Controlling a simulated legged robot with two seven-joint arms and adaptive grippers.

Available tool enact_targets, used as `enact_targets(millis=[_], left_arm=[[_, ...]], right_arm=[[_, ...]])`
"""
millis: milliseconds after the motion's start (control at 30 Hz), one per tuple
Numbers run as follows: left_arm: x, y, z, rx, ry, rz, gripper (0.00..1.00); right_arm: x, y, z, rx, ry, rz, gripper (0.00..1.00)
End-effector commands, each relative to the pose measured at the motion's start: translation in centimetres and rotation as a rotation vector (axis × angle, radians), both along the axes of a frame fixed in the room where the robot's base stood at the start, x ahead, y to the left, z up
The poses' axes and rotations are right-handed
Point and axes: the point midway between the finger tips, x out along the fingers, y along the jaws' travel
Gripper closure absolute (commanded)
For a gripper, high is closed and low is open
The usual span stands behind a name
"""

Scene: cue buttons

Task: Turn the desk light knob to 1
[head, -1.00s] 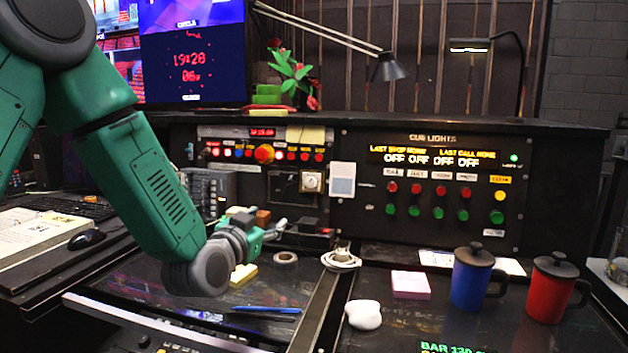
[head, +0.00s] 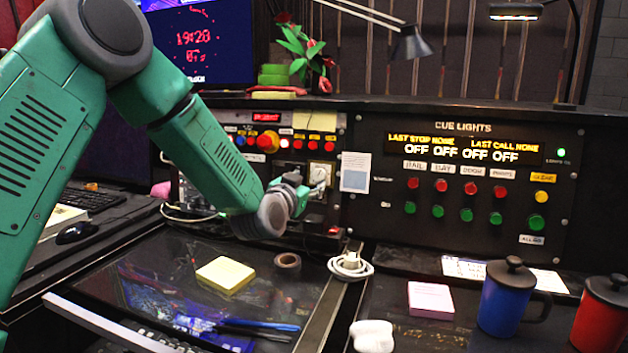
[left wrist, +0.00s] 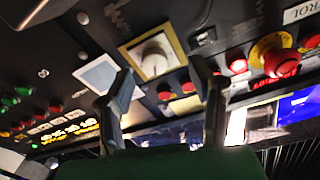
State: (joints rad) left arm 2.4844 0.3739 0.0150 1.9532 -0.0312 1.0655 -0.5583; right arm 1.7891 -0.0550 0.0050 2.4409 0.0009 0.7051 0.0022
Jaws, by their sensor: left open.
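The desk light knob (head: 321,172) is a pale round knob on a square plate on the console's upright panel. In the left wrist view the knob (left wrist: 154,60) shows whole, on a cream plate with a yellowish border. My left gripper (head: 314,184) is at the panel, just in front of the knob plate and partly covering it in the head view. In the left wrist view its two fingers (left wrist: 160,80) are apart, with the knob beyond and between them. Nothing is between the fingers. I cannot tell whether they touch the panel. My right gripper is not in view.
A red mushroom button (head: 268,141) and small lit buttons sit near the knob. A pale blue card (head: 355,172) is right of it, then the cue lights panel (head: 462,130).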

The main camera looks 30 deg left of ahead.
Motion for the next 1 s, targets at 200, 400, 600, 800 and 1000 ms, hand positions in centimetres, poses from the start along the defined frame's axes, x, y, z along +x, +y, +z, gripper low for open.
enact_targets(millis=[200,400,600,800,1000], left_arm=[[3.0,0.2,0.1,0.004,0.000,-0.001,0.51],[3.8,0.7,0.0,0.000,0.000,-0.001,0.51],[3.8,0.8,0.0,-0.001,0.000,-0.001,0.51],[3.8,0.8,0.0,0.000,0.000,0.000,1.00],[3.8,0.8,0.1,-0.005,-0.003,0.003,1.00]], right_arm=[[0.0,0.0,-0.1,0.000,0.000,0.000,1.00],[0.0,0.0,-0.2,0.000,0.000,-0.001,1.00],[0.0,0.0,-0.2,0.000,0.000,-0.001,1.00],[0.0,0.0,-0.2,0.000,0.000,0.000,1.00],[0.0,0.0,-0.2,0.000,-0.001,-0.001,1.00]])
